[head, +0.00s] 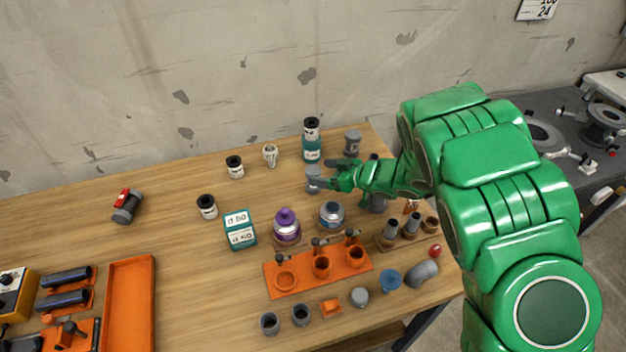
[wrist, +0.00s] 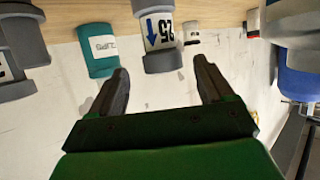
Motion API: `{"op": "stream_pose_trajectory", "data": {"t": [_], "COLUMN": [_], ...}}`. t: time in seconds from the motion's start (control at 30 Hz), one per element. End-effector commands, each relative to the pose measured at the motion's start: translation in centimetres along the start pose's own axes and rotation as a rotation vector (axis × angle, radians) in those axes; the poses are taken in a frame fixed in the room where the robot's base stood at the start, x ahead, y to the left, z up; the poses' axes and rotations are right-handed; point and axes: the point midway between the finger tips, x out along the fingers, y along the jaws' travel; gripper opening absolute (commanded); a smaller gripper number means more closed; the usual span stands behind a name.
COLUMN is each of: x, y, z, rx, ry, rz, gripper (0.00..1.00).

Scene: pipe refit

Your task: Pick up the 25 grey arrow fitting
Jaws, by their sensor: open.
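The grey fitting (wrist: 163,62) carries a white label with a blue arrow and "25". In the wrist view, which is upside down, it is at the top middle, ahead of the gap between my fingertips. In the head view a grey fitting (head: 313,181) stands on the table just left of my fingers; its label does not show there. My gripper (head: 337,172) is open, level and low over the table, pointing left. Its two fingers also show in the wrist view (wrist: 161,72), with nothing held between them.
A teal labelled container (head: 312,151) stands close behind the fitting, and a grey part (head: 353,141) is behind my gripper. A grey-blue bottle (head: 332,214), a purple bottle (head: 286,225) and an orange rack (head: 300,277) stand in front. The table's left middle is fairly clear.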

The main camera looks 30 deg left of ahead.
Motion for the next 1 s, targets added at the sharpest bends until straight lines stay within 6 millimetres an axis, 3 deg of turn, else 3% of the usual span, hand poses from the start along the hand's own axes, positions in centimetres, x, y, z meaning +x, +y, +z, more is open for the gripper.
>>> {"op": "stream_pose_trajectory", "data": {"t": [0.3,0.6,1.0], "x": [3.9,4.3,4.3], "y": [-0.4,-0.3,-0.3], "z": [-0.3,-0.3,-0.3], "rx": [0.0,0.0,0.0], "ry": [0.003,0.001,0.001], "rz": [-0.004,-0.001,-0.001], "gripper": [0.81,0.81,0.23]}}
